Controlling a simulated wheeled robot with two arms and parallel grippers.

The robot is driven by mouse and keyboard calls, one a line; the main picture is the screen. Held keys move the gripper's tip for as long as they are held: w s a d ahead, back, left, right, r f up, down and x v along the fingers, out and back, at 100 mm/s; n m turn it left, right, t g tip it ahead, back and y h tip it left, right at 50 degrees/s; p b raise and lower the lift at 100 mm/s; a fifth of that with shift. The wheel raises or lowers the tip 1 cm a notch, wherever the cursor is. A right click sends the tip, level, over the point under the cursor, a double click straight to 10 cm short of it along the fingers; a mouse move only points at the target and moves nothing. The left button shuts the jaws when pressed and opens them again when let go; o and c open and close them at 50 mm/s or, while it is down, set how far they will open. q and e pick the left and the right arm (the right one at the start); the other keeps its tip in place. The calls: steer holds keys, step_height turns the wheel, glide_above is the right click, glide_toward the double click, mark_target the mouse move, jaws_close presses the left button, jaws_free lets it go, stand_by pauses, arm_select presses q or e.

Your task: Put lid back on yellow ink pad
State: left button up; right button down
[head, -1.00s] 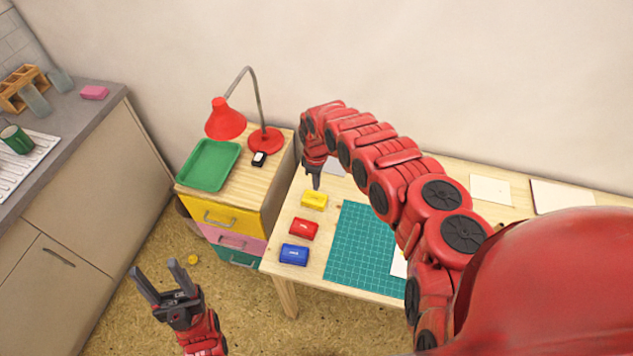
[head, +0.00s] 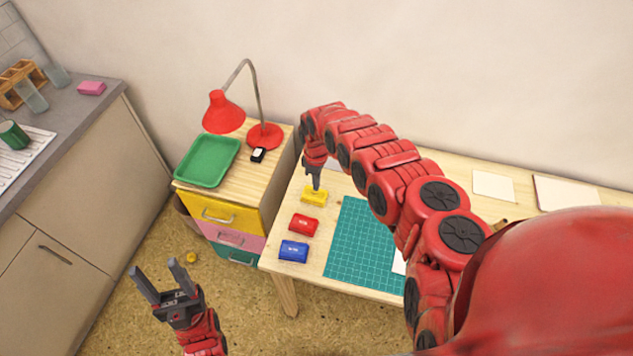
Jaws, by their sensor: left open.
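The yellow ink pad (head: 313,198) lies on the wooden table near its left edge, behind the red and blue pads. I cannot tell from here whether its lid is on it or apart. My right gripper (head: 316,188) points down at the pad, with its fingertips overlapping the pad's top edge. Whether they touch it, and how far apart the fingers are, is too small to tell. My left gripper (head: 160,273) is open and empty, low over the floor at the left, well away from the table.
A red pad (head: 304,225) and a blue pad (head: 293,251) sit in front of the yellow one. A green cutting mat (head: 360,245) lies to their right. A drawer cabinet with a red lamp (head: 224,112) and green tray (head: 207,162) stands left. A small yellow object (head: 191,257) lies on the floor.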

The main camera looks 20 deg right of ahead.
mark_target(316, 194)
steer(key=shift+f+b, duration=1.4)
steer(key=shift+f, duration=0.35)
steer(key=shift+r, duration=0.1)
step_height(316, 194, up, 7)
steer(key=p, duration=0.5)
steer(key=shift+p, duration=0.35)
